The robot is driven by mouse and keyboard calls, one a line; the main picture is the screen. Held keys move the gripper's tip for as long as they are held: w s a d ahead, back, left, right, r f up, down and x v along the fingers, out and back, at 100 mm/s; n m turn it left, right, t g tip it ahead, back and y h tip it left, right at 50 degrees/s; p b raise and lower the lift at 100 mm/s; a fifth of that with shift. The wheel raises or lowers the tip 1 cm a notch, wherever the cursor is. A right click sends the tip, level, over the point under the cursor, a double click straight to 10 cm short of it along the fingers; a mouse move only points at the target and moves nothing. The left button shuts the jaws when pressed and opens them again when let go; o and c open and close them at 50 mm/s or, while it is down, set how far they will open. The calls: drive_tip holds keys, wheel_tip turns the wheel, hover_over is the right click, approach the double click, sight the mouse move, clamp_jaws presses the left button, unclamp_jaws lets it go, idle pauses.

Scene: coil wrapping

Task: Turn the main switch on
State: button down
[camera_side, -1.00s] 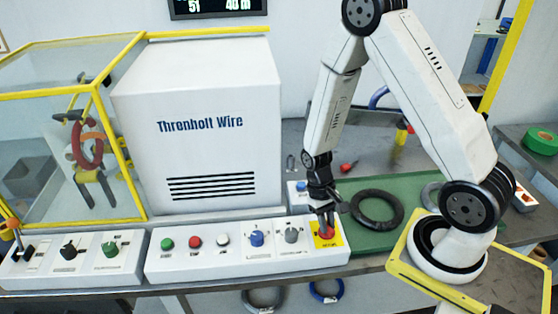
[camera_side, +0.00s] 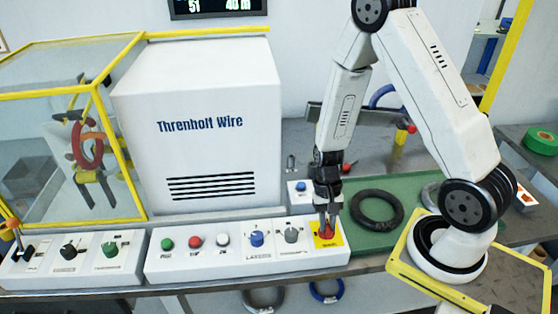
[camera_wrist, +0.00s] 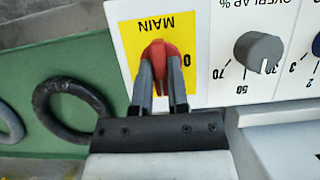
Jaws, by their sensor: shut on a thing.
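The main switch is a red rotary knob (camera_wrist: 158,62) on a yellow plate (camera_wrist: 131,40) marked MAIN, with a 0 at one side. In the side view the yellow plate (camera_side: 333,241) is at the right end of the white control panel (camera_side: 210,262). My gripper (camera_wrist: 162,88) points down at the knob, with its two dark fingers on either side of the red handle, shut on it. In the side view my gripper (camera_side: 327,222) hides part of the knob. The handle points along the fingers in the wrist view. The I mark is not readable.
A grey overlap knob (camera_wrist: 259,52) sits beside the plate; the same panel has a blue knob (camera_side: 257,239) and green, red and white buttons. A black ring (camera_side: 377,208) lies on the green mat (camera_side: 372,241). The machine housing (camera_side: 215,150) stands behind the panel.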

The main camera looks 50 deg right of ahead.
drive_tip(key=c, duration=0.6)
unclamp_jaws()
drive_tip(key=shift+r, duration=0.15)
drive_tip(key=shift+v, duration=3.8)
drive_tip(key=a+r+n+t+h, duration=0.1)
drive_tip(key=a+r+n+t, duration=0.1)
drive_tip(key=n, duration=0.1)
drive_tip(key=a+r+n+t+h, duration=0.1)
drive_tip(key=a+r+n+t, duration=0.1)
drive_tip(key=r+n, duration=0.1)
drive_tip(key=w+a+r+n+t+h, duration=0.1)
drive_tip(key=a+r+n, duration=0.1)
drive_tip(key=r+n, duration=0.1)
drive_tip(key=shift+a+r+t, duration=0.1)
drive_tip(key=shift+r+t, duration=0.05)
drive_tip(key=shift+t, duration=0.25)
